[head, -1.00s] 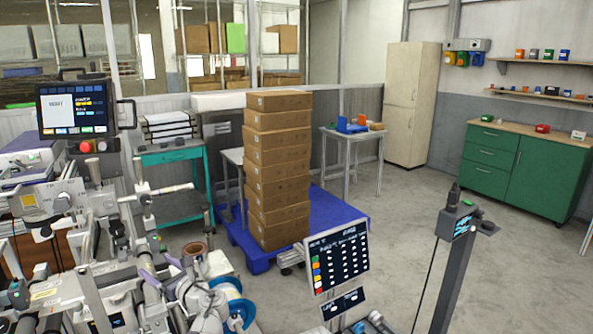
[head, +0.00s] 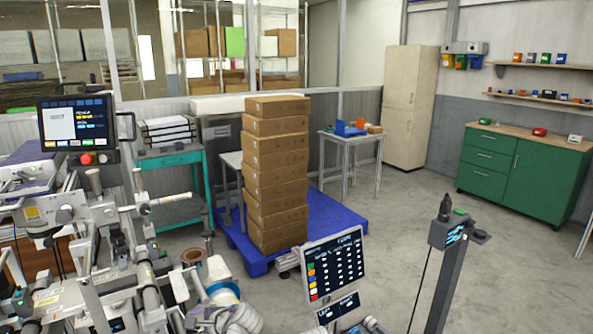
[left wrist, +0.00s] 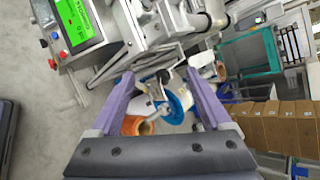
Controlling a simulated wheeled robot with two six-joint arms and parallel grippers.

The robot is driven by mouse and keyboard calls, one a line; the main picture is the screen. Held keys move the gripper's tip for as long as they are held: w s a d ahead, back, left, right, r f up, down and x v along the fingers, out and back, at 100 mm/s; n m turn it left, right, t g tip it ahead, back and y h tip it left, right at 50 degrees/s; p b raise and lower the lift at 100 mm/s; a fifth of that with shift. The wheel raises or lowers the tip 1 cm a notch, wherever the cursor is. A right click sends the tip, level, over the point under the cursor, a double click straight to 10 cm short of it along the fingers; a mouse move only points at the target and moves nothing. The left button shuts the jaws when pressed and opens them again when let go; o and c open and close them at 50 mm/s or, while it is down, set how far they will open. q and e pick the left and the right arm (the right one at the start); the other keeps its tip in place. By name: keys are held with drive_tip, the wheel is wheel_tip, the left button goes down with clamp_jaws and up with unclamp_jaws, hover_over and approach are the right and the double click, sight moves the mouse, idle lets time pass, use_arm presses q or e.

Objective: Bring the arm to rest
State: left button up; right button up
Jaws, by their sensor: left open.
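My left gripper (left wrist: 158,73) shows in the left wrist view with its two purple-grey fingers spread apart and nothing held between them. Beyond the fingers are a reel with a blue rim (left wrist: 179,105) and an orange-brown roll (left wrist: 138,125), both partly hidden. I cannot tell how far the fingers are from them. In the head view I cannot clearly pick out either gripper among the machinery at the lower left. My right gripper is not in view.
A machine with a screen (head: 77,122) fills the left side. A tall stack of cartons (head: 276,175) stands on a blue pallet (head: 325,212). A small display (head: 334,268) and a dark post (head: 440,270) stand in front. The floor at right is clear.

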use_arm(q)
drive_tip(key=s+d+f+n+g+h+p, duration=0.2)
drive_tip(key=s+d+n+g+h, duration=0.1)
drive_tip(key=s+d, duration=0.4)
drive_tip(key=s+d+f+n+g+h+p, duration=0.1)
drive_tip(key=s+d+n+h, duration=0.4)
drive_tip(key=d, duration=0.8)
drive_tip(key=s+f+n+g, duration=0.1)
drive_tip(key=s, duration=0.2)
drive_tip(key=shift+s+g+p, duration=0.25)
drive_tip(key=shift+g+p, duration=0.15)
drive_tip(key=shift+f, duration=0.1)
